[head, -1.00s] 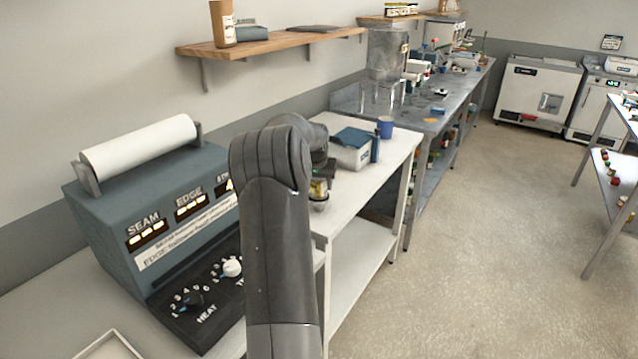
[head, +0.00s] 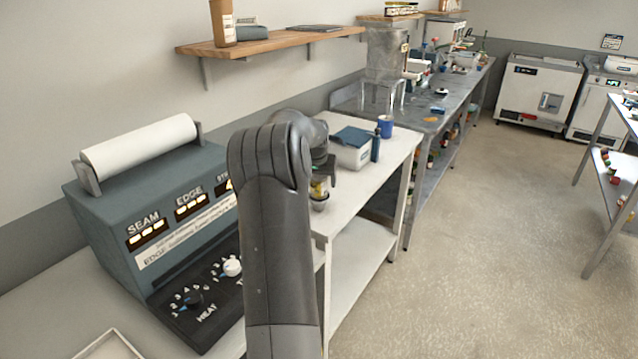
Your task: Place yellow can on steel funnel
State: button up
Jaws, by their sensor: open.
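The yellow can (head: 317,188) shows in small part just right of my arm, near the front edge of the white table. It appears to sit on the steel funnel (head: 319,204), a small grey metal shape directly below it. My gripper (head: 321,178) is open at the can, with a dark finger showing on the can's right side. My forearm hides the left part of the gripper, can and funnel. How squarely the can sits on the funnel cannot be told.
The white table (head: 375,178) holds a white box with a blue top (head: 352,150) and a blue cup (head: 386,126) behind the gripper. A teal sealing machine (head: 150,215) stands left of my arm. A wooden shelf (head: 275,42) hangs above.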

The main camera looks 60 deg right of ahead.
jog(key=v, duration=1.1)
jog(key=w+a+r+n+t+y, duration=0.1)
jog(key=w+a+r+n, duration=0.2)
jog(key=a, duration=1.5)
jog(key=a+r+n+t+y, duration=0.1)
jog(key=a+r+n+t, duration=0.2)
jog(key=a, duration=1.5)
jog(key=s+a+f+n+y, duration=0.1)
jog(key=s+a+f+n, duration=0.1)
jog(key=s+a, duration=0.5)
jog(key=s+a+f+n+y, duration=0.1)
jog(key=s+a+f+n, duration=0.2)
jog(key=a, duration=1.2)
jog(key=s+n, duration=0.2)
jog(key=s, duration=0.3)
jog(key=shift+s+a, duration=0.3)
jog(key=shift+a, duration=0.05)
